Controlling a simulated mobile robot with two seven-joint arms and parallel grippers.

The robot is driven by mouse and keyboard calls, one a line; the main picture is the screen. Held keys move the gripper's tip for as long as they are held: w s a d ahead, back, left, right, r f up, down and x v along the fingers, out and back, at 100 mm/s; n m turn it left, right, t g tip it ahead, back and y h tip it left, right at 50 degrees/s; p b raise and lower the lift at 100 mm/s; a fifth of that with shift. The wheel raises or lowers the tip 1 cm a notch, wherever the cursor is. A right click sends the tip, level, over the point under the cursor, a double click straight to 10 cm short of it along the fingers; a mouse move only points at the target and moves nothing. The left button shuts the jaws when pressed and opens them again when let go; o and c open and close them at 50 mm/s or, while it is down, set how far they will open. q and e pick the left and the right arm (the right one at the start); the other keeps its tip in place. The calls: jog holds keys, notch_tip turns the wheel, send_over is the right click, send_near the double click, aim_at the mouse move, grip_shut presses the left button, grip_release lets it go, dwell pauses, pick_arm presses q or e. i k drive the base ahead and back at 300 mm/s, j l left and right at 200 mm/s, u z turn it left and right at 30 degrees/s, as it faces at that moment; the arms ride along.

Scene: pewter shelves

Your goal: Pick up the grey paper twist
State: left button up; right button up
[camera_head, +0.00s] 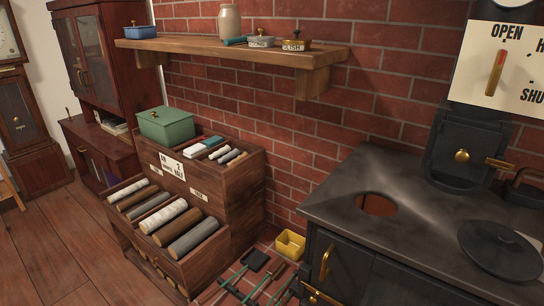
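Several grey rolled pieces lie in a wooden stepped box; I cannot tell which is the grey paper twist. A large grey roll (194,238) lies at the right end of the lower open tray. A second, slimmer grey roll (149,207) lies further left in that tray, among white and brown rolls. Small grey rolls (230,155) lie in the upper compartment beside white and teal pieces. The wooden box (236,192) stands on the floor against the brick wall. Neither of my grippers is in view.
A green lidded tin (166,127) sits on the box's upper left. A wooden shelf (220,46) with tins and a jar overhangs it. A black stove (420,210) stands right. A yellow bin (290,245) and tools lie between. Wooden floor (50,240) is clear at left.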

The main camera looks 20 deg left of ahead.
aim_at(236, 152)
jog(key=j+z, duration=0.2)
jog(key=z, duration=0.15)
jog(key=j+z, duration=0.2)
jog(key=z, duration=0.15)
jog(key=j+z, duration=0.2)
jog(key=z, duration=0.2)
jog(key=k+j+z, duration=0.15)
jog(key=j+z, duration=0.15)
jog(key=k+j+z, duration=0.25)
jog(key=j, duration=0.25)
jog(key=k+j+z, duration=0.2)
jog(key=j, duration=0.2)
jog(key=k+j+z, duration=0.15)
jog(key=j, duration=0.25)
jog(key=k+j+z, duration=0.1)
jog(key=k+j, duration=0.55)
